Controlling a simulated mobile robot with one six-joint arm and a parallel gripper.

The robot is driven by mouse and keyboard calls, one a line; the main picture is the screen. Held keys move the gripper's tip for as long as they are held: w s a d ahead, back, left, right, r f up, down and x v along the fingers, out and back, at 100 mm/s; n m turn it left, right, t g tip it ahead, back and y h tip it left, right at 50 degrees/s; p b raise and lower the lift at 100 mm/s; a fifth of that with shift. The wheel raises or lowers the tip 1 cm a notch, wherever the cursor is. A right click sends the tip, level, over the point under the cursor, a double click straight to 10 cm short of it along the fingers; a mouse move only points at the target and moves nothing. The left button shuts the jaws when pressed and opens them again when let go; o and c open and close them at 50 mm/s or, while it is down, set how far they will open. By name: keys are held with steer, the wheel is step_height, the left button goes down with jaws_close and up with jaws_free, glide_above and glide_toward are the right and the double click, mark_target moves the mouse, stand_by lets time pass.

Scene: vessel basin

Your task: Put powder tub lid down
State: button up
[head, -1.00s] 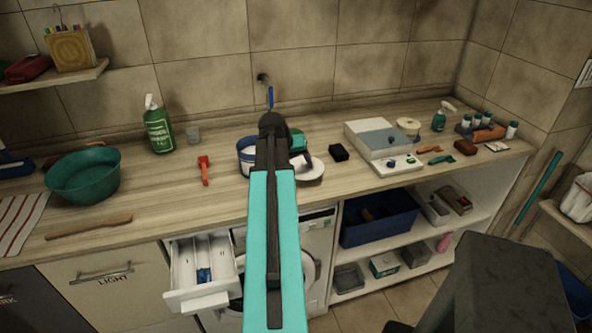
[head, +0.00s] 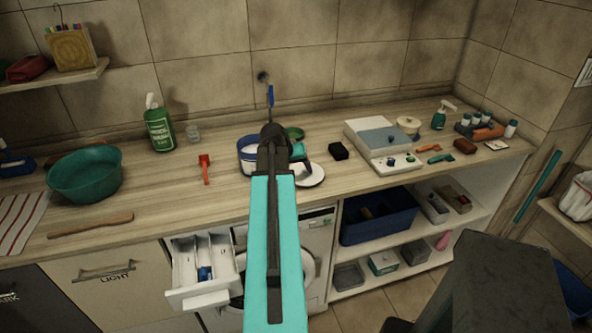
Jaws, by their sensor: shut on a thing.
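The powder tub (head: 246,158), white with a blue rim, stands on the counter and is partly hidden behind my arm. A white round lid (head: 313,177) lies low, to the right of the tub, flat or nearly so. I cannot tell whether it touches the counter. My gripper (head: 304,163) is at the lid's far left edge and shut on it. My arm hides much of the gripper and the lid's left side.
A green round thing (head: 294,132) lies behind my gripper. A black block (head: 338,151) and a grey-white device (head: 378,139) stand to the right. A red tool (head: 205,168) lies left of the tub. An open drawer (head: 203,270) juts out below the counter.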

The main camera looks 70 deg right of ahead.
steer(key=shift+s+a+f, duration=0.1)
steer(key=shift+a+f, duration=0.1)
steer(key=shift+f, duration=0.3)
steer(key=o, duration=0.7)
steer(key=shift+a, duration=0.1)
steer(key=shift+r, duration=0.55)
steer(key=shift+d+r+b+v, duration=0.15)
steer(key=shift+b+v, duration=0.4)
steer(key=shift+v, duration=2.45)
steer(key=shift+d+r+b+v, duration=0.15)
steer(key=shift+b+v, duration=0.4)
steer(key=shift+v, duration=2.4)
